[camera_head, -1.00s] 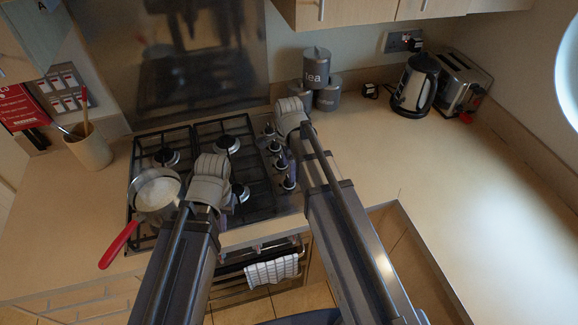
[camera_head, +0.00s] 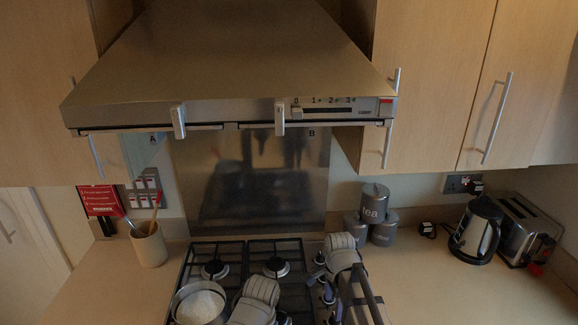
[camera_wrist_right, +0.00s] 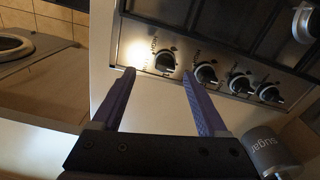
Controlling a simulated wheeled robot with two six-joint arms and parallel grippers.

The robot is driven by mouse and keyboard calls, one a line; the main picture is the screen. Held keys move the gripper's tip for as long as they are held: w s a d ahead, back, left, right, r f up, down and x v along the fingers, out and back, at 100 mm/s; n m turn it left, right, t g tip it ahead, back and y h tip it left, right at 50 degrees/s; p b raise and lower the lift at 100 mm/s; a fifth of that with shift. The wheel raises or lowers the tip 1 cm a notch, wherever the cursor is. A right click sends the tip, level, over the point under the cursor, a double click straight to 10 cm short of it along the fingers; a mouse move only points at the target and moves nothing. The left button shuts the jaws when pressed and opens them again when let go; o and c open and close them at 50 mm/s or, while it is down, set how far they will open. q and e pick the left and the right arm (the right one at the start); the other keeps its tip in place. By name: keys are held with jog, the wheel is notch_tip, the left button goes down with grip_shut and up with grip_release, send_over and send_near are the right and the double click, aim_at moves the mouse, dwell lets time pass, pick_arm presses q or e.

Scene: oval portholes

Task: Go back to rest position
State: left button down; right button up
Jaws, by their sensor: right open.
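My right gripper (camera_wrist_right: 158,73) is open and empty in the right wrist view, its two purple fingers apart in front of the hob's control knobs (camera_wrist_right: 205,73). In the head view my right arm's grey wrist (camera_head: 344,252) is over the right side of the hob, with the fingers partly hidden beneath it. My left arm's wrist (camera_head: 256,300) is over the front middle of the hob (camera_head: 245,254), at the bottom edge of the picture. Its fingers are hidden, so I cannot see whether they hold anything.
A pan (camera_head: 199,304) with pale contents stands on the hob's left. A utensil pot (camera_head: 149,247), grey canisters (camera_head: 373,204), a kettle (camera_head: 476,230) and a toaster (camera_head: 526,228) stand on the worktop. A cooker hood (camera_head: 230,70) hangs above. Worktop at right (camera_head: 460,295) is clear.

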jog(key=s+a+n, duration=0.1)
jog(key=s+n, duration=0.1)
jog(key=n, duration=0.1)
jog(key=s+a+f+n+b, duration=0.1)
jog(key=s+a+n, duration=0.1)
jog(key=n, duration=0.1)
jog(key=s+a+f+n+b, duration=0.1)
jog(key=s+a+n, duration=0.1)
jog(key=s+n, duration=0.1)
jog(key=shift+a+f, duration=0.2)
pick_arm(q)
notch_tip(320, 180, down, 4)
jog(key=shift+f+b, duration=0.1)
jog(key=shift+b, duration=0.75)
pick_arm(e)
jog(key=s+a+n, duration=0.1)
jog(key=s+n, duration=0.1)
jog(key=n, duration=0.1)
jog(key=s+a+f+n, duration=0.1)
jog(key=n, duration=0.1)
jog(key=s+a+n+h, duration=0.1)
jog(key=s+n, duration=0.1)
jog(key=n, duration=0.1)
jog(key=shift+s+a+f+n, duration=0.1)
jog(key=shift+s+f+n, duration=0.2)
jog(key=shift+s+a+n, duration=0.25)
jog(key=shift+s+n, duration=0.15)
jog(key=shift+n, duration=0.4)
